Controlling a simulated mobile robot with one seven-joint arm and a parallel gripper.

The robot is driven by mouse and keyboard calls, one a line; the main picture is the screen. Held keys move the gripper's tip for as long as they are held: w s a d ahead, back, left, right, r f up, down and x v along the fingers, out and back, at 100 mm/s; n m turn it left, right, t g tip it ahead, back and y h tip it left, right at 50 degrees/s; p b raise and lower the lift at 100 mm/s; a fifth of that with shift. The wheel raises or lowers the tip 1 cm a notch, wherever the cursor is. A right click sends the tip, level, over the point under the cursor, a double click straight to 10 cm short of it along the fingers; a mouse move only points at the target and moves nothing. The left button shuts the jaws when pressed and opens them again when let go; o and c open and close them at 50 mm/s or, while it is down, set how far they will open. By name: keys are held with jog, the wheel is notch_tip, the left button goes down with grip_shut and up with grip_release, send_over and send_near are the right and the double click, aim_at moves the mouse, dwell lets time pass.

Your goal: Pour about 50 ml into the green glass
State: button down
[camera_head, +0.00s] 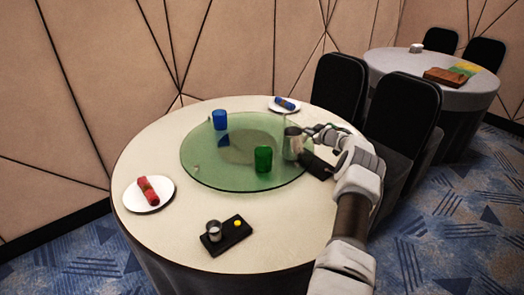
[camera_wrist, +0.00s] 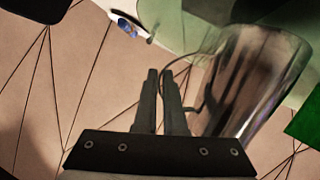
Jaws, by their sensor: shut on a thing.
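The green glass (camera_head: 263,159) stands upright on the round glass turntable (camera_head: 210,172); its edge also shows at the right of the wrist view (camera_wrist: 305,125). A grey, see-through jug (camera_head: 293,143) is just right of and a little behind the green glass, looking about upright in the head view. My gripper (camera_head: 307,138) is shut on the jug's handle from the right. In the wrist view the fingers (camera_wrist: 164,85) are close together at the thin handle, with the jug (camera_wrist: 265,85) beside them. Whether the jug touches the turntable, and its liquid level, I cannot tell.
A blue glass (camera_head: 220,120) stands at the turntable's back left. Plates with a red napkin (camera_head: 148,190) and a blue napkin (camera_head: 285,104) lie near the table edge. A black tray (camera_head: 228,243) with a metal cup (camera_head: 213,231) is at the front. Black chairs (camera_head: 403,115) stand at the right.

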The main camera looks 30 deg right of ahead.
jog(key=shift+r, duration=0.1)
jog(key=shift+r+p, duration=1.3)
jog(key=shift+r, duration=1.7)
